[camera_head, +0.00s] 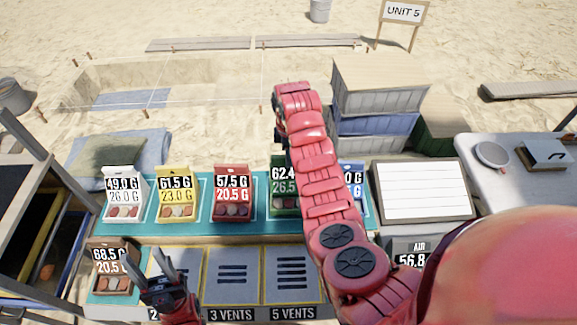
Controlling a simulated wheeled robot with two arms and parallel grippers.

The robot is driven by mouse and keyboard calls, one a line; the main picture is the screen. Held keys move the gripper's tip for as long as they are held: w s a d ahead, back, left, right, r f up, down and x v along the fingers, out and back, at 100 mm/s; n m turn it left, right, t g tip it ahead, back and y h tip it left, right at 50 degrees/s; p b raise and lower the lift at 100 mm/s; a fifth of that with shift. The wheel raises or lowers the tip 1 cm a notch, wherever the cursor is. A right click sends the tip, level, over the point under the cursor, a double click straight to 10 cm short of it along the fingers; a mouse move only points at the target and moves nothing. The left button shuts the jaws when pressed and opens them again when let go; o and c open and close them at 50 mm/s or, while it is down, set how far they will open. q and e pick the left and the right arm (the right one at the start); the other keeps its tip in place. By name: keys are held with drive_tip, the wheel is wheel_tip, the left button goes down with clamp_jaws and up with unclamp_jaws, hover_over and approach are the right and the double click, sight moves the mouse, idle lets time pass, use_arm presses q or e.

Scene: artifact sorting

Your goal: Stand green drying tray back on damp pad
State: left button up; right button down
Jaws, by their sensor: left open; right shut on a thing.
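The green drying tray (278,200) is in the back row, labelled 62.4 and 26.5, upright and partly hidden by my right arm. My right gripper (282,143) is at its top edge, shut on it; the fingertips are mostly hidden. The tray is over a teal strip (203,222); I cannot tell whether it touches it. No pad is labelled damp in view. My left gripper (148,262) is open and empty at the lower left, between the brown tray (112,284) and the vent panels.
White (124,212), yellow (177,212) and red (232,211) trays stand left of the green one. A blue tray (354,195) is partly hidden behind my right arm. Grey vent panels (231,292) lie in front. A white board (424,185) and scale (404,247) are right.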

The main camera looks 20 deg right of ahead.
sight(289, 185)
wheel_tip(289, 185, down, 2)
drive_tip(key=shift+s+f+p, duration=0.1)
drive_tip(key=shift+f+p, duration=0.05)
drive_tip(key=shift+p, duration=0.95)
drive_tip(key=shift+f, duration=0.6)
drive_tip(key=c, duration=0.8)
unclamp_jaws()
drive_tip(key=shift+r, duration=0.3)
